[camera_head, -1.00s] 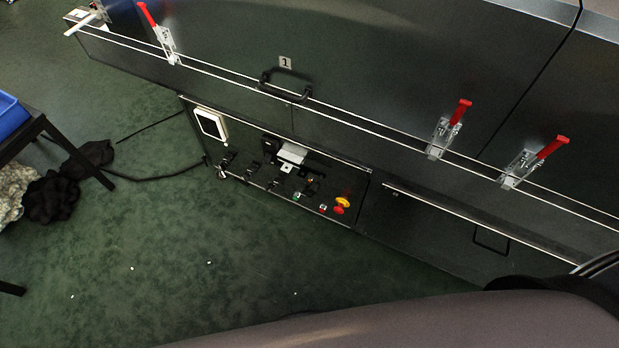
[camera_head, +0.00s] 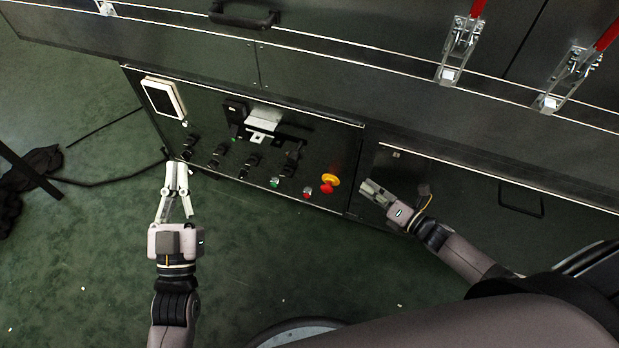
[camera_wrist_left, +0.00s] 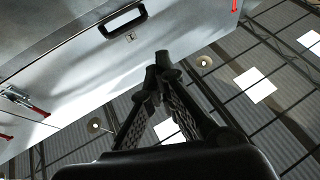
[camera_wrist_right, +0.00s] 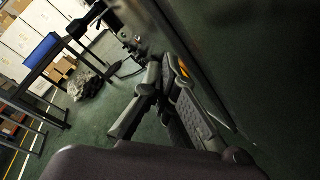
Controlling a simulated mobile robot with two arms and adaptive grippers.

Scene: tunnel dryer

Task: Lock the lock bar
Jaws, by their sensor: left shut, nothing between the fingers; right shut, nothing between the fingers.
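On the dark control panel (camera_head: 210,130) in the head view, a silver bracket (camera_head: 264,119) sits on a dark bar fitting near the top middle. I cannot tell for sure whether this is the lock bar, or whether it is locked. My left gripper (camera_head: 176,166) is shut and empty, in front of the panel's lower left, pointing up the picture. My right gripper (camera_head: 367,190) is shut and empty, right of the yellow-red emergency stop (camera_head: 330,183). Both wrist views show closed fingers, left (camera_wrist_left: 161,60) and right (camera_wrist_right: 160,66), with nothing held.
Silver toggle clamps with red handles (camera_head: 461,45) (camera_head: 577,70) stand at the upper right. A black door handle (camera_head: 244,16) is above the panel. Black knobs (camera_head: 220,155) and small buttons line the panel. In the right wrist view, a table with a blue bin (camera_wrist_right: 42,52) stands left.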

